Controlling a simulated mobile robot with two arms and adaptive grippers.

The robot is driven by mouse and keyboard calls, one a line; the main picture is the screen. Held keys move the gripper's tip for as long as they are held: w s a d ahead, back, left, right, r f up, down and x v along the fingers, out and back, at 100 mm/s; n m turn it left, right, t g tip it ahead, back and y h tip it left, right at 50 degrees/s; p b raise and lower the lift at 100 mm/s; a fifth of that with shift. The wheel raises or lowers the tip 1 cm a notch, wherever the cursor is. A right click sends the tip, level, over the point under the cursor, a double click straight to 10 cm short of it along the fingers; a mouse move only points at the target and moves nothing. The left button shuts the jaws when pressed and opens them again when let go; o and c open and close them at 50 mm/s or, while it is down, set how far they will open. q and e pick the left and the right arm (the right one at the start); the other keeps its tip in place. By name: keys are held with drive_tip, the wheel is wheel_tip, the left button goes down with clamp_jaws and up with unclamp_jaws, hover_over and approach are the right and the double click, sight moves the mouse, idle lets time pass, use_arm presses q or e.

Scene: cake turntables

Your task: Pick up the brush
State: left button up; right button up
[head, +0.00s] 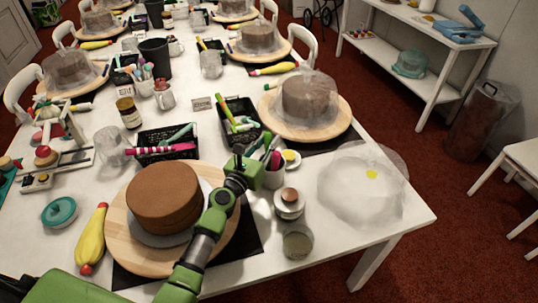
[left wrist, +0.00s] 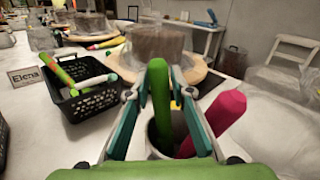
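My left gripper (head: 262,158) is over a light cup (head: 273,179) to the right of the brown cake. In the left wrist view, its two teal-sided fingers (left wrist: 162,85) stand apart on either side of an upright green handle (left wrist: 161,105) in the cup (left wrist: 156,148). A gap shows beside the handle, so the gripper looks open. A thick magenta handle (left wrist: 213,122) leans right in the same cup, partly behind the right finger. The lower ends of both are hidden in the cup, so I cannot tell which is the brush. My right gripper is out of view.
The brown cake (head: 163,190) on its wooden turntable (head: 120,222) stands left of the cup. A jar (head: 289,205), a glass (head: 297,242) and a clear plastic cover (head: 350,195) are to the right. Black baskets (head: 168,152) and a wrapped cake (head: 308,95) stand behind.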

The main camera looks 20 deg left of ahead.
use_arm(q)
clamp_jaws()
